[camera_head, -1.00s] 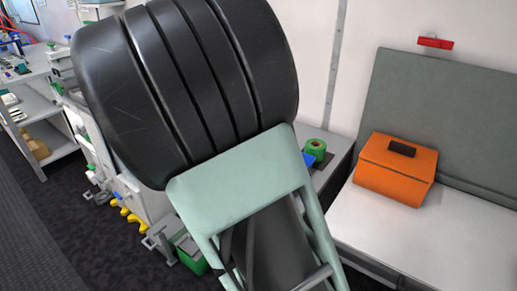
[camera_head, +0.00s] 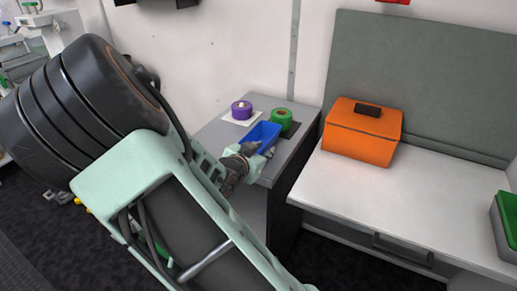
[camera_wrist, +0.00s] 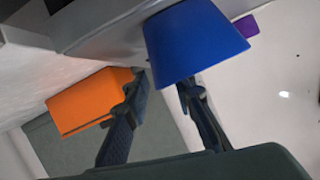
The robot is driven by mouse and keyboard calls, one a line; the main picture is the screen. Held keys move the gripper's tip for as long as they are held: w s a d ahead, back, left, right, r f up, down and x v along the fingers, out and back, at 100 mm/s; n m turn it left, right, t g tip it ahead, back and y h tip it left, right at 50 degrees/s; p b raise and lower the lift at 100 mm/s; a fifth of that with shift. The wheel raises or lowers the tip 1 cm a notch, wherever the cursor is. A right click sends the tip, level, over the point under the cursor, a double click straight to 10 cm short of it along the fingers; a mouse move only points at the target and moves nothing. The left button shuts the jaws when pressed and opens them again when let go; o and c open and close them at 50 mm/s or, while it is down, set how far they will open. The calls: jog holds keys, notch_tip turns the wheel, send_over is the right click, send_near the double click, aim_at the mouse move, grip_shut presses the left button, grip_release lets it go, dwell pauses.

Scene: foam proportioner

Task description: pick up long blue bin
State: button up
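The long blue bin (camera_head: 264,135) sits on the grey cabinet top in the head view, between a purple roll and a green roll. In the wrist view the blue bin (camera_wrist: 195,42) is large and close at the top. My gripper (camera_head: 250,153) is at the bin's near end in the head view. In the wrist view my gripper (camera_wrist: 163,88) has its two fingers spread apart. The right fingertip meets the bin's lower edge in the picture and is partly hidden; the left finger is clear of the bin. I cannot tell whether they touch.
The purple roll (camera_head: 241,109) and green roll (camera_head: 281,120) stand close to the bin. The grey cabinet (camera_head: 287,160) adjoins a white bench (camera_head: 410,200) with an orange box (camera_head: 362,130). A green container (camera_head: 507,225) is at the right edge. The wall is behind.

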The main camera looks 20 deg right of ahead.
aim_at(266, 149)
jog(key=x, duration=0.3)
jog(key=shift+w+d+f+b, duration=0.1)
jog(key=shift+w+d+b, duration=0.1)
jog(key=shift+b, duration=0.15)
grip_shut()
